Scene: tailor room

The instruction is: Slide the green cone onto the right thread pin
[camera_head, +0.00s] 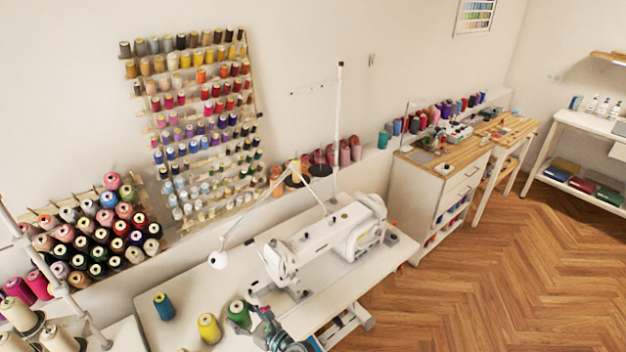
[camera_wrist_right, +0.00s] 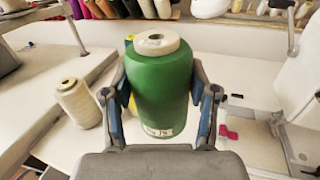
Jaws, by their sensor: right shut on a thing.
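The green cone (camera_head: 238,313) is upright at the front edge of the white sewing table in the head view. It fills the middle of the right wrist view (camera_wrist_right: 160,85), with its pale top ring facing up. My right gripper (camera_wrist_right: 162,100) is shut on it, one finger on each side. The gripper also shows at the bottom of the head view (camera_head: 262,318). I cannot tell whether the cone's base touches the table. A thread stand (camera_head: 320,168) with a dark round plate is behind the sewing machine; its pins are too small to make out. My left gripper is not in view.
The white sewing machine (camera_head: 330,235) stands right of the cone. A yellow cone (camera_head: 209,328) and a blue cone (camera_head: 164,306) stand to its left.

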